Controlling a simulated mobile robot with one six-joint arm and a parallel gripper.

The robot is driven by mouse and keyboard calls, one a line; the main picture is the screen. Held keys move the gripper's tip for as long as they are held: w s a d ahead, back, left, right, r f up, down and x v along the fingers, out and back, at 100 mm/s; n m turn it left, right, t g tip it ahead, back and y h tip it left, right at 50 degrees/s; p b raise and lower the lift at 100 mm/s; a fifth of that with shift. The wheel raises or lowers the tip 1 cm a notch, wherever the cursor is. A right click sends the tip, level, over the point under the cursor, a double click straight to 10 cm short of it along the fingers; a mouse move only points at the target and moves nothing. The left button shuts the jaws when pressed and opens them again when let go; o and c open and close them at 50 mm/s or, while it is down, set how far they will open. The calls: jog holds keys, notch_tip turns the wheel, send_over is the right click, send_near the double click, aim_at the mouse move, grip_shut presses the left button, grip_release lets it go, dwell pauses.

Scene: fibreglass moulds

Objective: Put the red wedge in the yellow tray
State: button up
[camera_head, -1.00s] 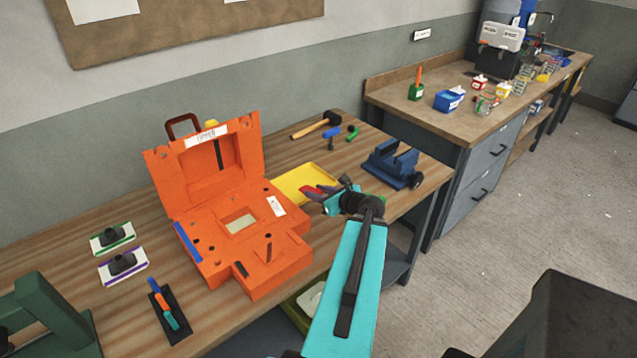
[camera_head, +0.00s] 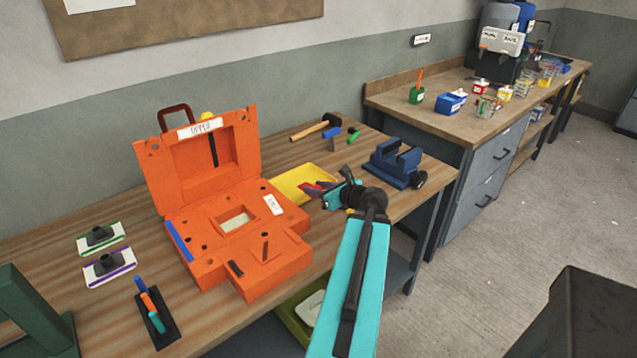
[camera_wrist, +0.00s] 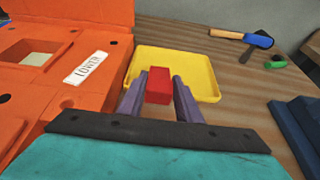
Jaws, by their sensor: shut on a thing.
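The red wedge (camera_wrist: 158,86) is held between the two purple fingers of my gripper (camera_wrist: 159,98) in the wrist view, and it shows as a red block. The yellow tray (camera_wrist: 200,72) lies on the bench beyond it, and the wedge overlaps its near left part in that view. I cannot tell whether the wedge touches the tray.
The orange mould (camera_head: 215,215) stands open left of the tray, close to it. A blue vise (camera_head: 395,165) stands to the right. A hammer (camera_head: 318,126) and small blue and green tools lie behind. Bare wood lies between tray and vise.

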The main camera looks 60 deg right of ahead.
jog(key=b, duration=0.3)
jog(key=shift+d+f, duration=0.1)
jog(key=shift+f, duration=0.1)
jog(key=shift+w+d+r, duration=0.2)
jog(key=shift+d, duration=0.1)
jog(key=shift+w+d+f+p, duration=0.2)
jog(key=shift+w+d+p, duration=0.25)
jog(key=shift+w+d, duration=0.9)
jog(key=shift+w+d+f+p, duration=0.25)
jog(key=shift+w+d+p, duration=0.25)
jog(key=shift+d, duration=1.6)
jog(key=shift+w+d+f+p, duration=0.2)
jog(key=shift+w+d+p, duration=0.15)
jog(key=shift+w+d, duration=1.05)
jog(key=shift+s+d, duration=0.3)
jog(key=shift+s, duration=0.05)
jog(key=shift+w+d, duration=0.15)
jog(key=shift+d, duration=0.2)
jog(key=shift+f+p, duration=0.55)
jog(key=shift+f, duration=1.25)
jog(key=shift+f, duration=0.15)
jog(key=o, duration=1)
jog(key=shift+o, duration=0.2)
